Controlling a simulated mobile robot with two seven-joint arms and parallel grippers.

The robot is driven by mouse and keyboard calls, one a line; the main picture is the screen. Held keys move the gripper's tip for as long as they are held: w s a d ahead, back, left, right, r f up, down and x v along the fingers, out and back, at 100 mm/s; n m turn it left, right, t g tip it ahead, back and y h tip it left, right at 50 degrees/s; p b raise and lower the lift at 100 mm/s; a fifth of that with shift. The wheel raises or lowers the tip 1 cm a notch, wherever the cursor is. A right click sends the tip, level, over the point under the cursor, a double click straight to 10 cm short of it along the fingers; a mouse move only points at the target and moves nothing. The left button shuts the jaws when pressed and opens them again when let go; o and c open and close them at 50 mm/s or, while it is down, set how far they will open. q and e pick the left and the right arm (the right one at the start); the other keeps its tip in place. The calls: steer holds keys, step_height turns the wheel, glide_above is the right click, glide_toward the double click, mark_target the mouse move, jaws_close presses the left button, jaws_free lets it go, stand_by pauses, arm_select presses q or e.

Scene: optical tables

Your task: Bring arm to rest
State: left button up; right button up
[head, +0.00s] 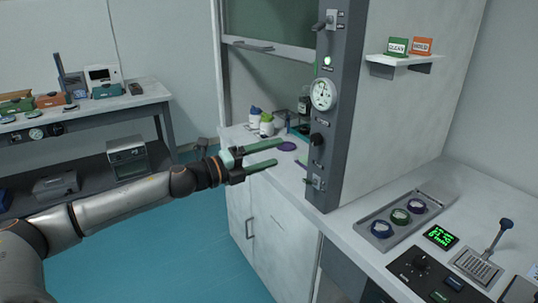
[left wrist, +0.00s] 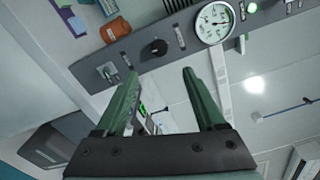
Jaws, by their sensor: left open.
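My left arm reaches in from the left in the head view. Its gripper (head: 264,157) is open, with two green fingers held apart and nothing between them. It is in front of the fume hood's opening, left of the grey control post (head: 330,150). In the left wrist view the open fingers (left wrist: 160,98) point toward the post, which carries a round gauge (left wrist: 214,22) and a black knob (left wrist: 154,47). My right gripper does not show in either view.
Bottles (head: 266,124) stand inside the hood. A tray with several round items (head: 401,218), a green display (head: 441,237) and a black knob panel (head: 420,262) lie on the right bench. A shelf (head: 404,64) holds two signs. A side table (head: 150,93) stands left. Blue floor is clear between.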

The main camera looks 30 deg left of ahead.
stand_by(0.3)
arm_select(q)
steer(key=s+d+f+n+y+p, duration=0.1)
steer(key=s+d+f+n, duration=0.2)
steer(key=f, duration=0.4)
steer(key=d+f+n+y+p, duration=0.1)
steer(key=d+f+n, duration=0.25)
steer(key=f, duration=0.35)
steer(key=s+d+f+n+g+y+p, duration=0.1)
steer(key=s+d+f+n+g, duration=0.1)
steer(key=s+d+f+n, duration=0.2)
steer(key=s+d+f+n+g+y+p, duration=0.1)
steer(key=s+d+f+n+g, duration=0.2)
steer(key=s+f+n, duration=0.5)
steer(key=s+d+f+n+g+y+p, duration=0.1)
steer(key=s+d+f+n, duration=0.4)
steer(key=s+f, duration=0.5)
steer(key=s+n+g, duration=0.1)
steer(key=s, duration=0.1)
steer(key=shift+s+d+f, duration=0.15)
steer(key=shift+s+d, duration=0.2)
steer(key=shift+s, duration=0.05)
